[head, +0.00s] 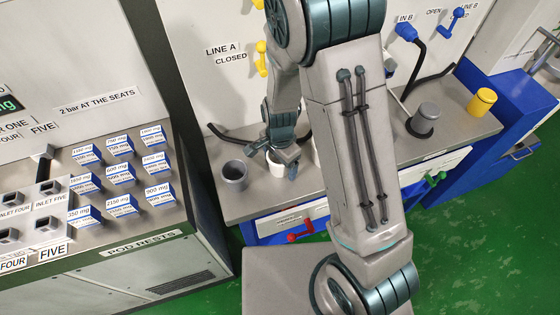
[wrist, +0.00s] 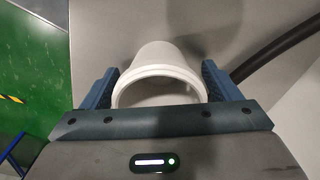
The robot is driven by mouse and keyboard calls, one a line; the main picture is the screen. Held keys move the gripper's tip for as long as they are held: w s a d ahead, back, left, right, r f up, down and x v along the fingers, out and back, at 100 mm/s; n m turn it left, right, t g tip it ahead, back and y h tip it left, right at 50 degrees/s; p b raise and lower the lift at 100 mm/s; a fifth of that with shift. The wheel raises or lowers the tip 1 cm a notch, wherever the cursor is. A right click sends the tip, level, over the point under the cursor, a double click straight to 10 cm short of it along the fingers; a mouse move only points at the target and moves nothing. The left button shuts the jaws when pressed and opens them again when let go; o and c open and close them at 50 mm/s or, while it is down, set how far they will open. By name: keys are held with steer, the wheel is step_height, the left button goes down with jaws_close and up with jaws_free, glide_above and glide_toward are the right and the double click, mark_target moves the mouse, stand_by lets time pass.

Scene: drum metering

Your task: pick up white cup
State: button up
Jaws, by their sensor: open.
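The white cup (wrist: 165,56) is in the middle of the wrist view, between the two blue fingers of my gripper (wrist: 156,86). The jaws are open, with a gap showing on either side of the cup. The cup's rim faces the wrist camera and the gripper body hides the lower part of the rim. In the head view the white cup (head: 277,170) stands on the grey counter. My gripper (head: 274,155) is over it there and covers part of it.
A grey cup (head: 234,176) stands just left of the white cup. Another light cup is partly hidden behind my arm. A dark grey cup (head: 425,118) and a yellow cup (head: 482,102) stand on the right. A black hose (head: 228,136) runs behind the grey cup.

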steer(key=shift+c, duration=0.3)
steer(key=c, duration=1)
steer(key=shift+r, duration=0.8)
step_height(320, 180, up, 3)
steer(key=shift+f, duration=0.1)
steer(key=s+d+r, duration=0.1)
steer(key=d+r, duration=0.2)
steer(key=d, duration=0.2)
steer(key=s+d+r+b, duration=0.1)
steer(key=s+d+r, duration=0.1)
steer(key=d, duration=0.4)
steer(key=shift+s+d+r, duration=0.15)
steer(key=shift+d+r, duration=0.05)
steer(key=shift+r, duration=0.6)
